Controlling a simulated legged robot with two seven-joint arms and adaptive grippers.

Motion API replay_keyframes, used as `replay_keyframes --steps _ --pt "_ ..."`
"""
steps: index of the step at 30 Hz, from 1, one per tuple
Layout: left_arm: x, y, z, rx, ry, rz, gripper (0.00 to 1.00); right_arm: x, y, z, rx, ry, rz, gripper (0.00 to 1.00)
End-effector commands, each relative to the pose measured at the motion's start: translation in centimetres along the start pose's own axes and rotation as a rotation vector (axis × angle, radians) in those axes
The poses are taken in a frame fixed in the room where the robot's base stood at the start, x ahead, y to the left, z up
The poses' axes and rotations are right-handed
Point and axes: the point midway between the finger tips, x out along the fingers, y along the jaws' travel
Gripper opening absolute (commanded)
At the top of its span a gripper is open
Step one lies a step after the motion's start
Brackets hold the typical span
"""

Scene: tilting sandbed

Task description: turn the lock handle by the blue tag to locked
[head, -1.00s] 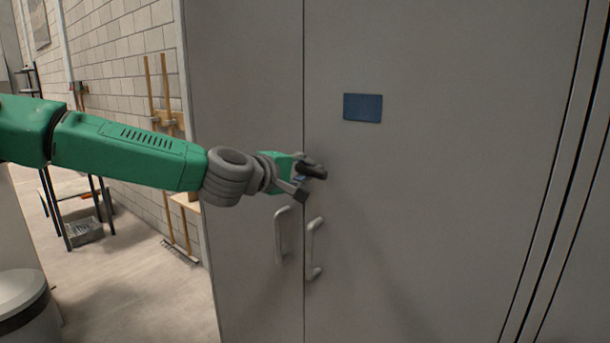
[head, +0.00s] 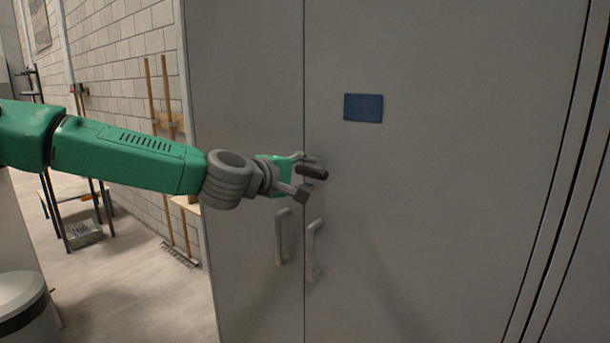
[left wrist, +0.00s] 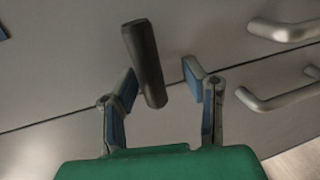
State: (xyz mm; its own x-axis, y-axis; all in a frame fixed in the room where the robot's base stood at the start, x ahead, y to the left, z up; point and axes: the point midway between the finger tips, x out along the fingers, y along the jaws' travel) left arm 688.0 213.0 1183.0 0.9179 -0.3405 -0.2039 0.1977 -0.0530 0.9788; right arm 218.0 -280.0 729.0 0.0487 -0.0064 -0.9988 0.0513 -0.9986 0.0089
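The blue tag (head: 363,107) is on the grey cabinet's right door, above and right of the lock handle. The lock handle is a short dark bar; it shows in the left wrist view (left wrist: 144,62) and at the door seam in the head view (head: 312,172). My left gripper (head: 303,177) is at the handle. In the left wrist view its two fingers (left wrist: 160,83) are apart, and the handle's near end lies between them, closer to the left finger. Whether that finger touches it, I cannot tell. My right gripper is not in view.
Two pale pull handles, left (head: 282,236) and right (head: 314,249), are on the cabinet doors just below my left gripper. A brick wall, leaning wooden-handled tools (head: 166,150) and a black-legged table stand to the left.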

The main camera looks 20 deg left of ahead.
Motion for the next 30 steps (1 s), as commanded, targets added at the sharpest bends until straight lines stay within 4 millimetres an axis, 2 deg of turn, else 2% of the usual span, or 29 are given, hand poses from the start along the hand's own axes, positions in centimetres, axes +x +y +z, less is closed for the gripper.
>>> replay_keyframes --steps 5,8,21,25,30 --pt "-0.4 0.3 -0.1 0.001 0.001 0.005 0.39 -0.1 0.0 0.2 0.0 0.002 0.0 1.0" --pt "-1.4 0.3 -0.1 0.0 0.001 0.006 0.39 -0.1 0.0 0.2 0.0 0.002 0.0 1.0" --pt "-10.0 0.1 -0.3 -0.002 0.001 0.003 0.39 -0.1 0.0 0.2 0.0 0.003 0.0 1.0" --pt "-11.2 -0.1 -0.2 -0.002 0.0 0.001 0.39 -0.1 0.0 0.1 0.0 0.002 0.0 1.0" --pt "-11.8 -0.1 -0.1 0.0 0.0 -0.001 0.39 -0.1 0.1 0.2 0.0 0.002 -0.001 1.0"
